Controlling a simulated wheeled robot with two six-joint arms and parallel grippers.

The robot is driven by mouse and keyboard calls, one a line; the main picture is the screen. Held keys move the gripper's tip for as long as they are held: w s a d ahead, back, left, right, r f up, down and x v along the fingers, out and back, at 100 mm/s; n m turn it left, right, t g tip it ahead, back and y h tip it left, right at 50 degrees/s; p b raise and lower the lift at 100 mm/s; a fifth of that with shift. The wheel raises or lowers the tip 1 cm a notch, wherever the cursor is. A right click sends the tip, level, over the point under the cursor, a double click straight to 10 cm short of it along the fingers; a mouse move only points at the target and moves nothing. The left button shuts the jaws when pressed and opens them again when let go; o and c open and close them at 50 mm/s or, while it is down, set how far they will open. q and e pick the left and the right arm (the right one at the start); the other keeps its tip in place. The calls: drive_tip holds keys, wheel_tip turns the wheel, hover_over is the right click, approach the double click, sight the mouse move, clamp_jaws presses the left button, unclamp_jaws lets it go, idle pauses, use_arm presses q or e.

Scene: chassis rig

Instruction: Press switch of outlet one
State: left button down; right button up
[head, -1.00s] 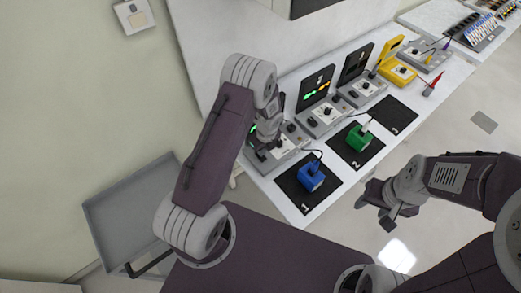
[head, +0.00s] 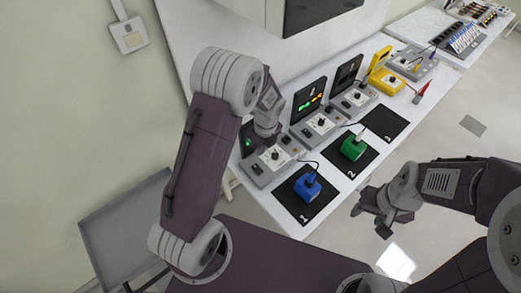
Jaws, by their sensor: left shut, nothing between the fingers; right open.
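The first outlet unit (head: 271,161) is a grey box with a dial and dark switches on the white bench. Its upright black display (head: 247,143) shows a green light and is mostly hidden by my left arm. My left gripper (head: 266,139) is shut and empty over the rear part of this unit; its fingertips are hard to make out, and I cannot tell whether they touch. The blue device (head: 308,187) stands on the mat marked 1, with a dark cable at its top. My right gripper (head: 378,217) is open and empty, off the bench's front edge.
A second outlet unit (head: 320,123) with a lit display and a third (head: 354,98) stand further right. A green device (head: 354,148) stands on mat 2; mat 3 (head: 383,122) is bare. Yellow equipment (head: 386,80) is beyond. A grey cart (head: 115,215) stands at lower left.

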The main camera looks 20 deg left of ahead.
sight(255, 167)
use_arm(q)
drive_tip(key=w+a+b, duration=0.1)
drive_tip(key=b, duration=0.9)
drive_tip(key=shift+s, duration=0.1)
drive_tip(key=f, duration=0.4)
drive_tip(key=a+f, duration=0.1)
drive_tip(key=f, duration=0.4)
drive_tip(key=w+f, duration=0.1)
drive_tip(key=f, duration=0.4)
drive_tip(key=shift+a, duration=0.35)
drive_tip(key=shift+r, duration=0.1)
